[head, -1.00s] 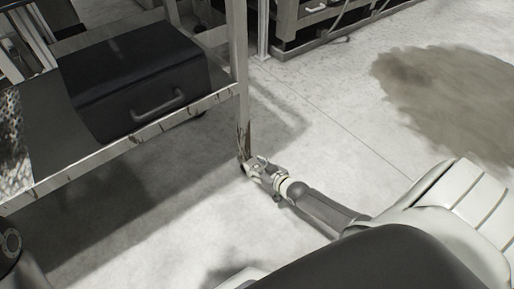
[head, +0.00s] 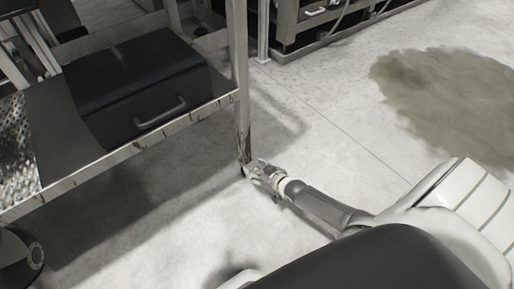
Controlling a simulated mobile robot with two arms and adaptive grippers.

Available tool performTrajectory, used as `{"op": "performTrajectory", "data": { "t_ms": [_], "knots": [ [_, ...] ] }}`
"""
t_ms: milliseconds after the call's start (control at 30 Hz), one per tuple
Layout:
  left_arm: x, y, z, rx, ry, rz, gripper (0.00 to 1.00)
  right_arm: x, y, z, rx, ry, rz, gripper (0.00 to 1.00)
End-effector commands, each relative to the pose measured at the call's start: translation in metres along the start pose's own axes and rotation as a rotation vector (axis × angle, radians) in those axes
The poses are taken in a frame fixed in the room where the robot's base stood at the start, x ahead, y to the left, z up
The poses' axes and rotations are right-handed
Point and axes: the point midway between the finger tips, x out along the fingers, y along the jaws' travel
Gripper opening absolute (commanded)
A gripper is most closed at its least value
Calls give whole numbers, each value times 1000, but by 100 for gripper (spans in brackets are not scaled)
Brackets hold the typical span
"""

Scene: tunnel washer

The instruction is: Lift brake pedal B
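My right gripper (head: 250,169) is low over the floor, at the foot of the near corner leg (head: 242,110) of a metal cart. Its fingers point left, at the small dark caster area under that leg. The fingers are too small and too close to the leg foot to tell whether they are open or shut, or whether they touch anything. Brake pedal B cannot be made out clearly; the caster and any pedal there are mostly hidden by the gripper and leg. My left gripper is not in view.
The cart's shelf (head: 120,152) carries a black case (head: 130,75) with a handle. A dark frame with hoses (head: 318,22) stands at the back. A brown stain (head: 450,95) lies on the floor at right. The floor between is clear.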

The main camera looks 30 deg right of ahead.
Motion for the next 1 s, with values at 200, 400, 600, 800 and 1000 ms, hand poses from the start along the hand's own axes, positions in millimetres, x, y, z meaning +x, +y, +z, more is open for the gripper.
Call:
{"op": "performTrajectory", "data": {
  "t_ms": [200,400,600,800,1000],
  "knots": [
    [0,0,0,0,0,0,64,0,0,0,0,1,0,64],
    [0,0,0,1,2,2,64,-1,0,0,0,2,0,64],
    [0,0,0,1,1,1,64,-13,0,0,1,2,-1,64],
    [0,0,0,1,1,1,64,-39,0,1,-1,1,-1,64],
    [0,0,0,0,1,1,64,-70,0,1,0,0,-1,64]
  ]
}}
